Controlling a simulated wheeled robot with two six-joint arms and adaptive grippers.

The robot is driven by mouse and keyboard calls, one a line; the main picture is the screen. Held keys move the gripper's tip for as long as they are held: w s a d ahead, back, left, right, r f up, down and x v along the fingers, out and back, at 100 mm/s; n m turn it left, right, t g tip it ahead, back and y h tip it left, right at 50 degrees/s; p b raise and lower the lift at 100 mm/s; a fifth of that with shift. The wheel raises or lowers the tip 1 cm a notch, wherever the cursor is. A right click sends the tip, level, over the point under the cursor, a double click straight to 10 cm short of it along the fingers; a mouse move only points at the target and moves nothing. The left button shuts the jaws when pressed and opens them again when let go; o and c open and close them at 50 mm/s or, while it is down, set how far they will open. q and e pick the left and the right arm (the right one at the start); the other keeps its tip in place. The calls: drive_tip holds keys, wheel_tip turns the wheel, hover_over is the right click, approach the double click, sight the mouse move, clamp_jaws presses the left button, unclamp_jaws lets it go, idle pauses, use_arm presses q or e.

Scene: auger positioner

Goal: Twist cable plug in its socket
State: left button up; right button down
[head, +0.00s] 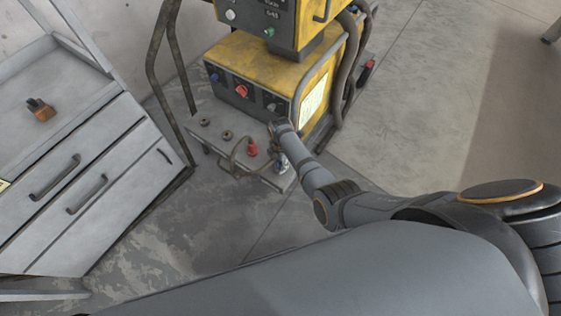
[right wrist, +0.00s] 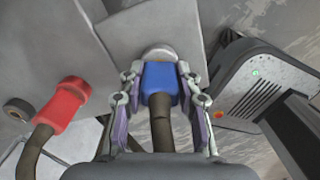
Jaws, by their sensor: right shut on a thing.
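A dark cable (right wrist: 161,125) runs from the plug back toward the gripper's palm. The plug's front end meets a round light grey socket (right wrist: 158,53); how deep it sits and how it is turned cannot be told. In the head view the plug is small and mostly hidden by the gripper. My left gripper is not in view.
A red plug (head: 252,149) with its own cable sits left of the blue one; it also shows in the right wrist view (right wrist: 62,102). The yellow machine (head: 265,72) stands behind. A grey drawer cabinet (head: 85,165) is at left. Open floor (head: 420,120) lies to the right.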

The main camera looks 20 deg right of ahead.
drive_tip(key=c, duration=0.8)
unclamp_jaws()
drive_tip(key=shift+c, duration=0.2)
wheel_tip(320, 180, up, 12)
